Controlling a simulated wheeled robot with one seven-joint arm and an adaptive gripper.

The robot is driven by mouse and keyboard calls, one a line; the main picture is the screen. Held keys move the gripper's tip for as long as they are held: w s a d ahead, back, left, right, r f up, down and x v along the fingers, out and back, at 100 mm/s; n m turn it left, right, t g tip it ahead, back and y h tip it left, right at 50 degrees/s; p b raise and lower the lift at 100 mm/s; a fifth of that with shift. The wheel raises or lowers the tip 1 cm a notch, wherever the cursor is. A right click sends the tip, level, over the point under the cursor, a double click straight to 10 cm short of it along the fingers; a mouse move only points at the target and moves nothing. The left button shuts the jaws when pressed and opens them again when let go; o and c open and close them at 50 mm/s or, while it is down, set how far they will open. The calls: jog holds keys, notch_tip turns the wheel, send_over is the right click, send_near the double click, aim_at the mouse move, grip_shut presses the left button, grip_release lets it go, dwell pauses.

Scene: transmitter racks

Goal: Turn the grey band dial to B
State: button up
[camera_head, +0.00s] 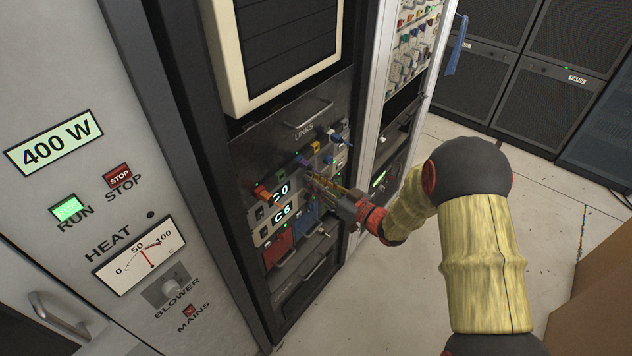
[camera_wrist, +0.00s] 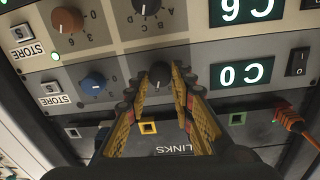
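A dark grey dial (camera_wrist: 160,75) sits on the lower panel strip in the wrist view, with small letters around it. The view is upside down, and I cannot read clearly where the dial points. My gripper (camera_wrist: 157,80) has its yellow-padded fingers on either side of this dial. A small gap shows beside the dial, so the fingers look open. In the head view my gripper (camera_head: 318,183) reaches to the rack panel, and its fingers hide the dial there.
A blue knob (camera_wrist: 93,83) and a brown knob (camera_wrist: 67,19) are to the left. Green displays read C6 (camera_wrist: 246,10) and C0 (camera_wrist: 241,73). An orange plug with cable (camera_wrist: 290,116) is at right. Coloured link sockets (camera_wrist: 148,127) lie under the fingers. A handle (camera_head: 309,115) juts out above.

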grip_shut()
jog(key=shift+f+n+b, duration=0.1)
jog(key=shift+n+b, duration=0.2)
jog(key=shift+b, duration=0.05)
jog(key=n+b, duration=0.6)
jog(key=n, duration=0.1)
jog(key=shift+b, duration=0.35)
jog(key=shift+n, duration=0.3)
jog(key=o, duration=0.5)
grip_release()
